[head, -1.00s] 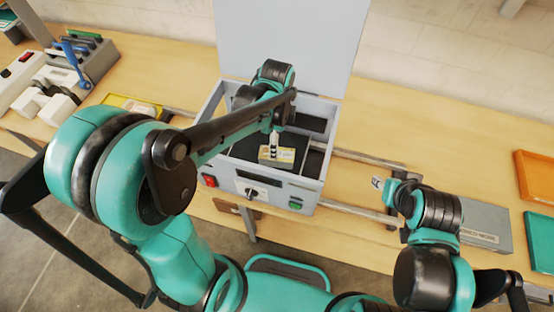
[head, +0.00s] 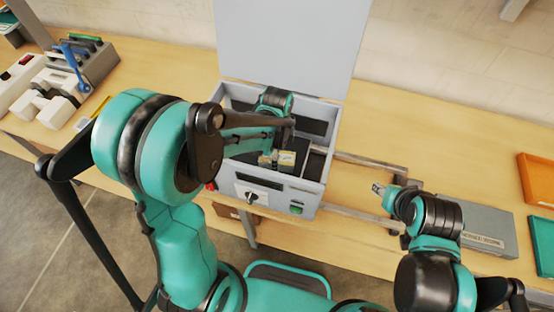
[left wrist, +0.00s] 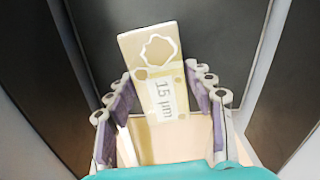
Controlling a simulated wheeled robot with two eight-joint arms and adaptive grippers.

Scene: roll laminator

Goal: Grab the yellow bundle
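The yellow bundle (head: 287,158) is a small pale-yellow block inside the open grey laminator box (head: 270,188), partly hidden by my left arm. In the left wrist view the bundle (left wrist: 160,75) shows a white outline patch and a "15 µm" label, and sits tilted between the fingers.
The box's raised lid (head: 290,45) stands behind it. Metal rails (head: 365,163) run out to the right. A grey case (head: 480,228), an orange tray (head: 537,178) and a teal tray (head: 541,240) lie at the right. A rack with a blue-handled tool (head: 75,68) stands at the left.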

